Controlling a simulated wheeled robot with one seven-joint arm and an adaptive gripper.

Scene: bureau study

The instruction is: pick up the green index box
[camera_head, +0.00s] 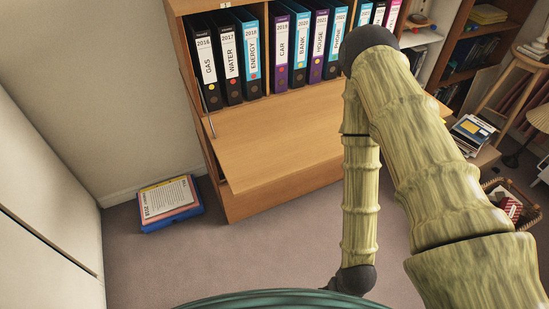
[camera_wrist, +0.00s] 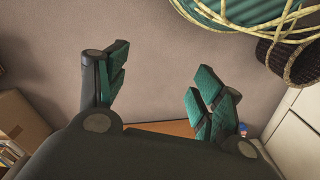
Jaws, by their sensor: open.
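I cannot make out a green index box in either view. My gripper (camera_wrist: 160,88) shows in the wrist view with its two green-padded fingers spread wide apart. Nothing is between the fingers but carpet behind them. In the head view my arm covers part of the bureau, and I cannot make out the gripper's fingers there.
A wooden bureau (camera_head: 274,140) has its flap down, the visible surface bare. Labelled binders (camera_head: 205,62) fill the shelf above. A blue-and-pink stack (camera_head: 169,203) lies on the floor by the wall.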

